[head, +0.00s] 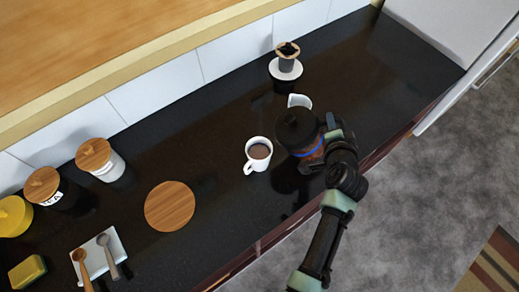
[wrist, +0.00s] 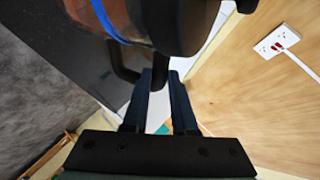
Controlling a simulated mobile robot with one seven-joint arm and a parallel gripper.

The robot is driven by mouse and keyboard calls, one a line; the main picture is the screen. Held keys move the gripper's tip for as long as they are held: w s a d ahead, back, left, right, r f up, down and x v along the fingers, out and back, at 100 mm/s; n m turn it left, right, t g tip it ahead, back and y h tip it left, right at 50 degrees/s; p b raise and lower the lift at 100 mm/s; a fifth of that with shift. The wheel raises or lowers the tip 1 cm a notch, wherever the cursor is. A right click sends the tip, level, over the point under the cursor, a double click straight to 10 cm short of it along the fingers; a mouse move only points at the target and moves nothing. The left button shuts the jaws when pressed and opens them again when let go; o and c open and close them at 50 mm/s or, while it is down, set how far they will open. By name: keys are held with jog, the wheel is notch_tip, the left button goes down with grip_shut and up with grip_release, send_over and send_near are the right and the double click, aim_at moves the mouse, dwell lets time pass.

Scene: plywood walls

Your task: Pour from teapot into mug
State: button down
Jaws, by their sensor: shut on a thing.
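A white mug (head: 258,154) stands upright on the black counter, with brown liquid inside and its handle toward the lower left. The dark teapot (head: 296,128) with a blue band is just right of the mug, in front of my gripper. My gripper (head: 325,152) is shut on the teapot's handle at the counter's front side. In the wrist view the fingers (wrist: 160,105) close around the dark handle, and the teapot body (wrist: 165,22) fills the top. I cannot tell whether the teapot is lifted. The mug is not seen in the wrist view.
A white pitcher (head: 299,101) stands close behind the teapot. A coffee dripper (head: 287,62) is farther back. A round wooden board (head: 170,206), lidded canisters (head: 100,159) and a white tray (head: 99,257) with spoons lie left. The counter (head: 215,150) between board and mug is clear.

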jog(key=shift+d+f+m+y+b, duration=1.6)
jog(key=shift+d+f+b, duration=1.6)
jog(key=shift+f+b, duration=1.75)
notch_tip(320, 180, up, 8)
jog(key=p, duration=0.5)
jog(key=shift+w+r+g, duration=0.15)
jog(key=shift+w+g, duration=0.15)
jog(key=shift+w, duration=0.1)
